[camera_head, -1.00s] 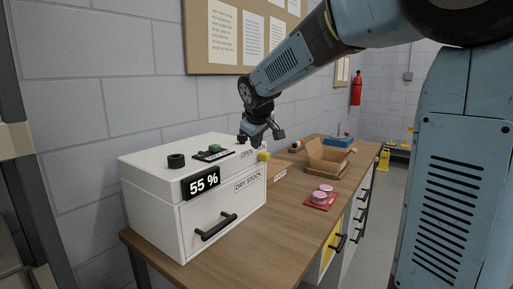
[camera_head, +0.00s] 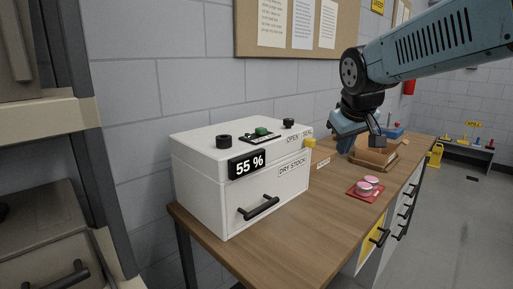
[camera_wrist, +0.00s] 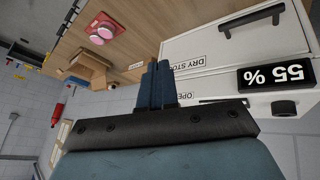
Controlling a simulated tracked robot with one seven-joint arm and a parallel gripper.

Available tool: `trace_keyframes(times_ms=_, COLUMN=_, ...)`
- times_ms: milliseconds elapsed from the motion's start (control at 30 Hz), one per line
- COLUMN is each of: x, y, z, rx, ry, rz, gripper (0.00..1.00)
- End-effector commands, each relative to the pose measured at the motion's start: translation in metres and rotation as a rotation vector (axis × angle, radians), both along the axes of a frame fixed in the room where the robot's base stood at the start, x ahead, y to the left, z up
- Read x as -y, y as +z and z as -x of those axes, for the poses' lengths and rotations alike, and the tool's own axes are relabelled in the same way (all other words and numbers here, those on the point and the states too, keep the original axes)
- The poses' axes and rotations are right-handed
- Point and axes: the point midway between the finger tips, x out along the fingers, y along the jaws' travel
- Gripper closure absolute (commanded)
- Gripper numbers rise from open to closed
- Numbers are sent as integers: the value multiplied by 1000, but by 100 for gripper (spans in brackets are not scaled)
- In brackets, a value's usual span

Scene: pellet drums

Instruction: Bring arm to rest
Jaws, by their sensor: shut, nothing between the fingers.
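My gripper (camera_head: 346,139) hangs above the wooden bench in the head view, to the right of the white dry-stock cabinet and in front of the open cardboard box. It holds nothing. In the wrist view its blue fingers (camera_wrist: 155,85) are together, with the cabinet beyond them at the right. My arm reaches in from the upper right of the head view, its forearm nearly level. The white cabinet (camera_head: 222,200) has its drawer shut and its display reads 55 %. It also shows rotated in the wrist view (camera_wrist: 225,65).
The wooden bench (camera_head: 290,230) carries a red mat (camera_head: 354,190) with pink-topped round tins (camera_head: 364,188), and the cardboard box (camera_head: 375,158). Black knobs and a green button sit on the cabinet top. A dark-framed shelf (camera_head: 60,125) stands at the left. Floor is open at the right.

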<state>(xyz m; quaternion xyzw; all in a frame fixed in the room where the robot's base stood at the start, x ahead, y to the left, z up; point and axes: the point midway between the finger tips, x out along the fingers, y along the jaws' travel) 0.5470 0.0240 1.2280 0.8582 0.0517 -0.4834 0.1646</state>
Motion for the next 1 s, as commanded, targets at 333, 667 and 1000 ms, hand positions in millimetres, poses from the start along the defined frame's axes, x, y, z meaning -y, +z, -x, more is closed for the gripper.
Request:
trace_keyframes(times_ms=333, x=21, y=-31, z=112, rx=-34, ry=-184, rz=-156, gripper=100)
trace_keyframes(times_ms=667, x=24, y=-53, z=155, rx=-53, ry=-259, rz=-230, gripper=100)
trace_keyframes(times_ms=1000, x=24, y=-53, z=156, rx=-53, ry=-260, rz=-231, gripper=100)
